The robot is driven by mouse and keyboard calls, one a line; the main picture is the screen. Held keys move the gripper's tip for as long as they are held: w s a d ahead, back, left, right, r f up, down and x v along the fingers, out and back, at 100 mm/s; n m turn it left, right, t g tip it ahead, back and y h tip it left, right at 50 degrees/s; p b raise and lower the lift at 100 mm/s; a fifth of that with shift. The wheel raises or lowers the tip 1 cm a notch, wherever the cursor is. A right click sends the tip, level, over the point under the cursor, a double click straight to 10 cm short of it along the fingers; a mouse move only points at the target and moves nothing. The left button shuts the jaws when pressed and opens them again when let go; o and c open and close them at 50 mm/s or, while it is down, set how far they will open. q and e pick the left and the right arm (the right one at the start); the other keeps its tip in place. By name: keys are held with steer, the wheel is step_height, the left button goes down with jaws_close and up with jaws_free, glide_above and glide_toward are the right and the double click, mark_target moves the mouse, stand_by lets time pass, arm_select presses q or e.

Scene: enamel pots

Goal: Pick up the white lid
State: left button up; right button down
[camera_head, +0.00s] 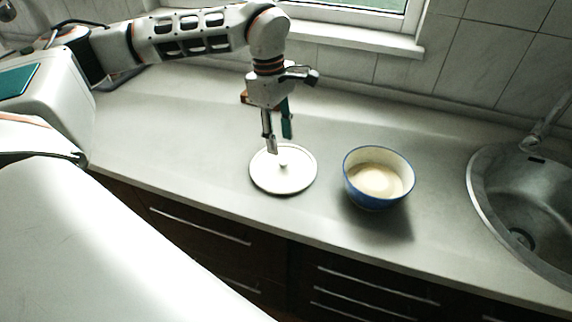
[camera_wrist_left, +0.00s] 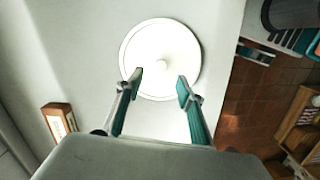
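The white lid (camera_head: 283,177) lies flat on the grey counter, with a small round knob at its centre. It also shows in the left wrist view (camera_wrist_left: 160,45), ahead of the fingers. My left gripper (camera_head: 279,143) is above the lid's far edge, pointing down. In the left wrist view my left gripper (camera_wrist_left: 160,88) is open and empty, its two teal-padded fingers spread, with the lid's knob roughly in line with the gap. The height between fingertips and lid is hard to judge. My right gripper is not in view.
A blue pot (camera_head: 378,180), pale inside, stands right of the lid. A steel sink (camera_head: 525,205) with a tap is at the far right. A small brown box (camera_wrist_left: 60,119) stands behind the gripper. The counter (camera_head: 190,130) left of the lid is clear; its front edge runs near the lid.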

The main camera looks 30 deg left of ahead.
mark_target(283, 160)
arm_select(q)
steer(key=f, duration=0.4)
steer(key=d+f, duration=0.1)
steer(key=f, duration=0.1)
steer(key=shift+f, duration=0.2)
jaws_close()
